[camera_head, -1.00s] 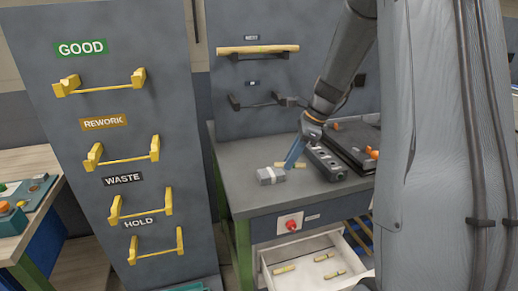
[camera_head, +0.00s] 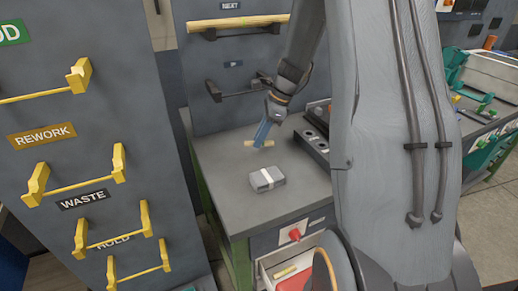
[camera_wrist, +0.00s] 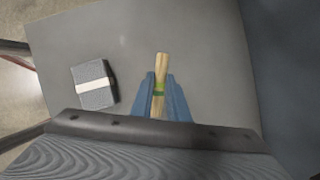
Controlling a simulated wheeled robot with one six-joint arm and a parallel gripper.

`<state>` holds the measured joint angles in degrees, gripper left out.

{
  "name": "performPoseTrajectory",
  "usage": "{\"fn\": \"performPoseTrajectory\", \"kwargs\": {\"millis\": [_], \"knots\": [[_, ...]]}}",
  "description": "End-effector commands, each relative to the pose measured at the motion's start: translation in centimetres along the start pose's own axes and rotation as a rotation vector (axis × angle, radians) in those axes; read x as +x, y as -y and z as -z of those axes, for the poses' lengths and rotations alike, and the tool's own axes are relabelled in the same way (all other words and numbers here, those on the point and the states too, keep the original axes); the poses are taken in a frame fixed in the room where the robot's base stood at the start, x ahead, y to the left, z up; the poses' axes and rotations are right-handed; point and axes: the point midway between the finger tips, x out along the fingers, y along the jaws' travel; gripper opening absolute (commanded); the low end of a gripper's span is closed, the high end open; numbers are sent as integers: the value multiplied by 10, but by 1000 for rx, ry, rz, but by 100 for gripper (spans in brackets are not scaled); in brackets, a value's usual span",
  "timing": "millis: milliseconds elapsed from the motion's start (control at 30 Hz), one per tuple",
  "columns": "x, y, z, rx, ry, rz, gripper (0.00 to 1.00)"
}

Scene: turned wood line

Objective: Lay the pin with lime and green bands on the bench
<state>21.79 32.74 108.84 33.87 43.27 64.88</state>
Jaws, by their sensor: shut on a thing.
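The pin (camera_wrist: 161,65) is pale turned wood with a lime and a green band, seen in the wrist view. My gripper (camera_wrist: 160,92) has its blue fingers shut around the pin at the bands. In the head view my gripper (camera_head: 262,133) is over the bench (camera_head: 215,165), with the pin (camera_head: 252,143) sticking out on both sides of the fingertips. The pin lies level, at or just above the grey bench top; I cannot tell whether it touches. Its bands are too small to make out in the head view.
A grey block with a white band (camera_head: 266,179) sits on the bench in front of the pin. A dark slotted holder (camera_head: 311,142) stands to the right. A long wooden piece (camera_head: 235,22) rests on the upper rack. An open drawer (camera_head: 266,275) is below. The left bench top is clear.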

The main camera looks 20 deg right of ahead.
Motion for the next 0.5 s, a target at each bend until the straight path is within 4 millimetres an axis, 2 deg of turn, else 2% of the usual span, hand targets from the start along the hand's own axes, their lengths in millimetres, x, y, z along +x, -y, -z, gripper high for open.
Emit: {"fn": "performPoseTrajectory", "kwargs": {"millis": [267,500], "knots": [[20,0,9,1,0,0,0],[47,0,21,1,0,0,0]]}}
